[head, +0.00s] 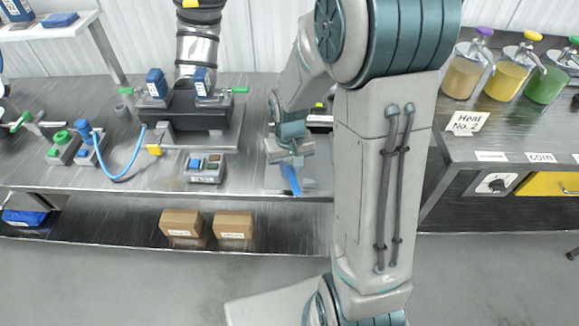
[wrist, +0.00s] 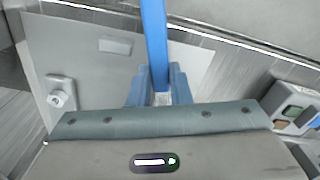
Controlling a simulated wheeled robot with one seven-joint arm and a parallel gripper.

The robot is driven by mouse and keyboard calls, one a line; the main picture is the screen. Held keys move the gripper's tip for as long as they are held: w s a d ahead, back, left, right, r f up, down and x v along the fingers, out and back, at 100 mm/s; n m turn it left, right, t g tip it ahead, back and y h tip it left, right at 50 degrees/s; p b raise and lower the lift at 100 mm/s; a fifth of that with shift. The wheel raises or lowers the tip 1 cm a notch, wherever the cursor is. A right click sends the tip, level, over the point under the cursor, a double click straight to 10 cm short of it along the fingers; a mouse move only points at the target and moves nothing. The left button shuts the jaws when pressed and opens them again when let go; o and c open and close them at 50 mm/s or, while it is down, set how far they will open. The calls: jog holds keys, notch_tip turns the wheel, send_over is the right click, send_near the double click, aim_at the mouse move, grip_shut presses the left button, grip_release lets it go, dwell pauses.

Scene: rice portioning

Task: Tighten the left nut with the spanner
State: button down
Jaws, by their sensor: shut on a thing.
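My gripper (head: 290,160) is shut on a blue spanner (head: 292,180) over the steel bench, left of my upright arm link. In the wrist view the gripper fingers (wrist: 159,88) close around the spanner (wrist: 154,35), whose bar runs to the top edge. A pale grey plate (wrist: 85,70) lies below it. A nut or bolt head on a small grey block (wrist: 60,95) is at the plate's left in that view, apart from the spanner. I cannot tell which nut this is. No other nut shows clearly, and my arm hides part of the bench.
Sauce jars (head: 462,78) stand at the right. Two cartons (head: 181,223) sit on the lower shelf.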

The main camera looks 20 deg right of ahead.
jog(key=shift+f+b, duration=0.3)
jog(key=shift+f, duration=0.05)
dwell(0.5)
jog(key=shift+a, duration=0.1)
dwell(0.3)
jog(key=shift+a+m, duration=0.15)
jog(key=shift+m, duration=0.15)
jog(key=shift+w+a+m+b, duration=0.1)
jog(key=shift+a+m+b, duration=0.3)
jog(key=shift+a+m, duration=0.15)
jog(key=shift+w+a+m, duration=0.15)
jog(key=shift+a+m, duration=0.55)
jog(key=shift+m, duration=0.25)
